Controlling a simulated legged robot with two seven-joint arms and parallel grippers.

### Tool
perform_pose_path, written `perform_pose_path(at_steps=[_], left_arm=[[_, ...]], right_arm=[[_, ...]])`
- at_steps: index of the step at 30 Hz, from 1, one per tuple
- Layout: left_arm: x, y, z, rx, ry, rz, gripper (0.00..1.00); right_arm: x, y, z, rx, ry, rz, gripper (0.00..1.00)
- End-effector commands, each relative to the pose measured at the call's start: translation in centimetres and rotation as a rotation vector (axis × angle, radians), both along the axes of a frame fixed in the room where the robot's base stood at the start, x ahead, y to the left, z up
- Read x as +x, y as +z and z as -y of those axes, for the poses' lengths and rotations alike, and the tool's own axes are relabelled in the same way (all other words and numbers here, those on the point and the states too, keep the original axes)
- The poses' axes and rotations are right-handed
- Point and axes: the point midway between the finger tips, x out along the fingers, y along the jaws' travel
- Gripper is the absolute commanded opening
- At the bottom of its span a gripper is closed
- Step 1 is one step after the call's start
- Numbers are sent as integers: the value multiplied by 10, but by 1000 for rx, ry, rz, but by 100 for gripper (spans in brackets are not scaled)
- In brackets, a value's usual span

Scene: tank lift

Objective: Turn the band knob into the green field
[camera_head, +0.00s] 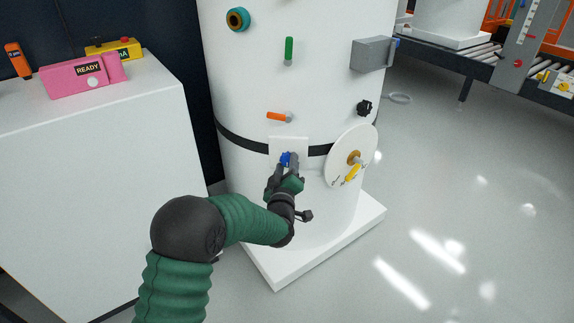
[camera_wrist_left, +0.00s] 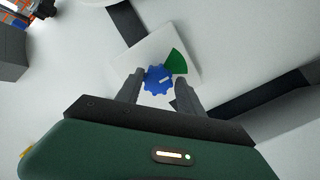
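The blue band knob (camera_wrist_left: 155,84) is lobed and sits on a white square plate (camera_head: 281,143) over the black band (camera_head: 240,140) of the white tank. A green field (camera_wrist_left: 178,63), a wedge, lies on the plate at the knob's upper right in the left wrist view. The knob's white mark points right, close to the wedge's lower edge; I cannot tell whether it is inside. My left gripper (camera_wrist_left: 159,88) is at the knob, one finger on each side, with small gaps seeming to show. In the head view the gripper partly hides the knob (camera_head: 285,158). My right gripper is out of view.
A white disc with a yellow pointer (camera_head: 353,173) stands just right of my gripper. An orange handle (camera_head: 279,117) and a green handle (camera_head: 289,50) are above. A black knob (camera_head: 364,108) is upper right. A white cabinet (camera_head: 90,170) stands left, bearing a pink READY box (camera_head: 84,77).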

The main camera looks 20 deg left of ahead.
Motion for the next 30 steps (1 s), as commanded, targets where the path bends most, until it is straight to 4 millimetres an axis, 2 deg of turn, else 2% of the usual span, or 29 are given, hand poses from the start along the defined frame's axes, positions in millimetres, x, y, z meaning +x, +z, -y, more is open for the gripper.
perform_pose_path(at_steps=[1, 3, 12, 16, 20, 24, 30], left_arm=[[0, 0, 0, 0, 0, 0, 52], [0, 0, 0, 0, 0, 1, 60], [0, 3, 0, 1, 0, 6, 60], [-13, 6, 3, 2, -1, 3, 60], [-44, 8, 10, 2, -2, 0, 60], [-86, 7, 19, 3, -3, -1, 60], [-138, 4, 30, 2, -4, -1, 60]], right_arm=[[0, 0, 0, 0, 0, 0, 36], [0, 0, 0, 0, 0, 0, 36], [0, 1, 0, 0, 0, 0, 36], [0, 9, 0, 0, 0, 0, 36], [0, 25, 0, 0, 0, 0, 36], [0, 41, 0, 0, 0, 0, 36], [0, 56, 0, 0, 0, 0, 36]])
